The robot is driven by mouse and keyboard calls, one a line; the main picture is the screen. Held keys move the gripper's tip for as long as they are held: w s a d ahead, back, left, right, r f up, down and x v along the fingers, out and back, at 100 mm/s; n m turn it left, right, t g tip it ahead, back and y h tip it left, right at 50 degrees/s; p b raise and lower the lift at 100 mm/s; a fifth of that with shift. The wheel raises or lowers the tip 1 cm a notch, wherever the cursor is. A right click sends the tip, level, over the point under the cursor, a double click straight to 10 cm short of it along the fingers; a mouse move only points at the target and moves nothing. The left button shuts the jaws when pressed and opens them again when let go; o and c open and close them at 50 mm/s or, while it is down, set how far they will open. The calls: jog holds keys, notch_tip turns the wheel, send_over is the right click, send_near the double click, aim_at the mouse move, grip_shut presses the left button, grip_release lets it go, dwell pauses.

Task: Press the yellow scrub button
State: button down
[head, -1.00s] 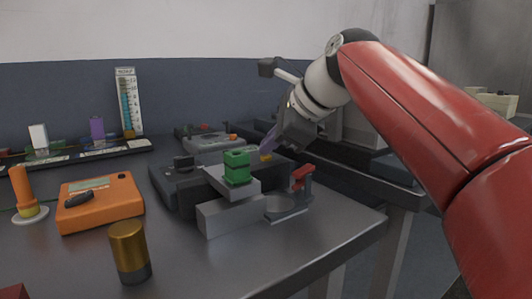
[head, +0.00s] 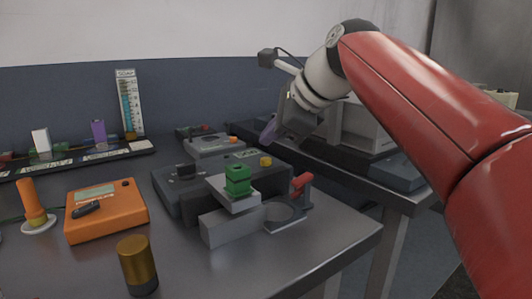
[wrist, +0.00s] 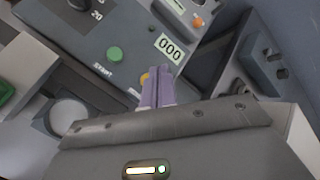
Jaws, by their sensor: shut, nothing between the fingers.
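The yellow button (head: 266,161) sits on the top right of a dark grey device (head: 166,192). In the wrist view the yellow button (wrist: 144,79) is partly hidden behind my fingers. My gripper (head: 268,133) is shut and empty, its purple fingers above the button and apart from it in the head view. In the wrist view my gripper (wrist: 163,70) points at the device panel, beside a 000 display (wrist: 170,47) and a green START button (wrist: 115,54).
A green block (head: 237,180) rests on a grey stand in front of the device. A red-handled fixture (head: 301,184) is at its right. An orange box (head: 105,210) and a brass cylinder (head: 137,265) stand left. A grey unit with an orange button (head: 215,147) is behind.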

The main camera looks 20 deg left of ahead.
notch_tip(320, 180, up, 4)
jog(key=shift+f+p, duration=0.1)
jog(key=shift+p, duration=0.55)
